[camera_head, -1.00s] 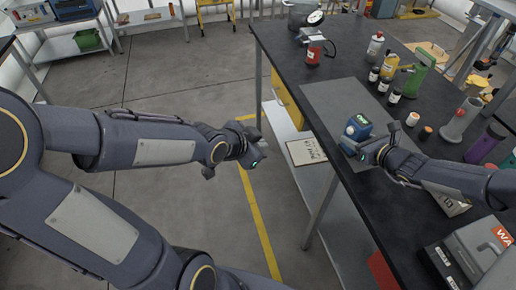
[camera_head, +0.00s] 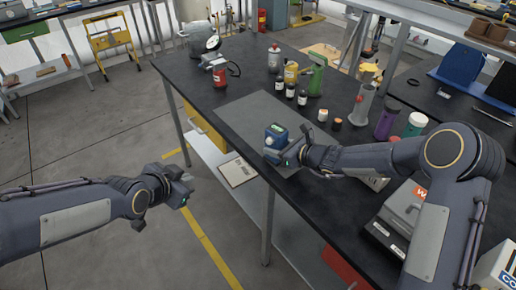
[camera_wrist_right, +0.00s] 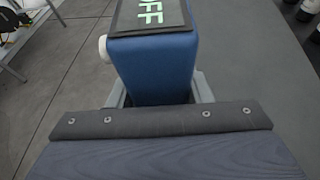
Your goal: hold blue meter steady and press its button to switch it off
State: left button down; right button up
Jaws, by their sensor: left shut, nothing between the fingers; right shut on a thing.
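The blue meter (camera_head: 276,134) is at the front edge of the grey mat on the dark table. My right gripper (camera_head: 281,150) is shut on it. In the right wrist view the blue meter (camera_wrist_right: 152,70) sits between the fingers. Whether the meter touches the mat is unclear. My left gripper (camera_head: 184,191) is shut and empty, over the floor left of the table and apart from the meter.
The grey mat (camera_head: 240,105) is otherwise bare. Several bottles stand behind it, with a green tool (camera_head: 317,75) and a red-labelled can (camera_head: 220,76). A boxed device (camera_head: 395,215) is at the front right. A clipboard (camera_head: 237,170) lies on the lower shelf.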

jog(key=shift+s+d+f, duration=0.15)
jog(key=shift+s+f, duration=0.1)
jog(key=shift+f, duration=0.45)
jog(key=o, duration=0.8)
jog(key=shift+c, duration=0.2)
jog(key=o, duration=0.5)
jog(key=shift+w+r, duration=0.15)
jog(key=shift+r, duration=0.15)
